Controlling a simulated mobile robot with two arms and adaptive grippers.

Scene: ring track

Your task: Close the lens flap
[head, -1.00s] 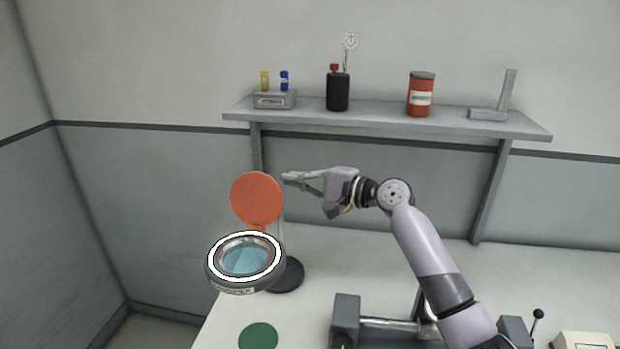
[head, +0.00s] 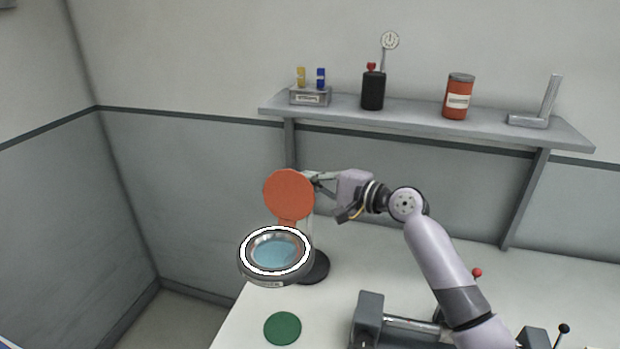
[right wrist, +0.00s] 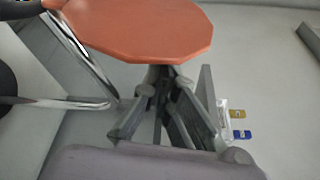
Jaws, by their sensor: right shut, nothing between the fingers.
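The lens flap, an orange disc (head: 289,193), stands raised and open on its hinge at the back of the magnifier lamp. The lamp head (head: 275,256) has a dark rim, a lit white ring and a bluish lens that lies uncovered. My right gripper (head: 318,180) is shut and empty, its fingertips at the flap's right edge and partly behind it. In the right wrist view, the flap (right wrist: 140,27) fills the top and hides the very tips of the fingers (right wrist: 162,80); I cannot tell whether they touch it. My left gripper is not in view.
The lamp's round dark base (head: 316,268) and chrome stem stand on the white table. A green disc (head: 282,328) and a grey vise-like fixture (head: 368,318) are nearer. A wall shelf (head: 420,122) with bottles and small items runs above and behind my right arm.

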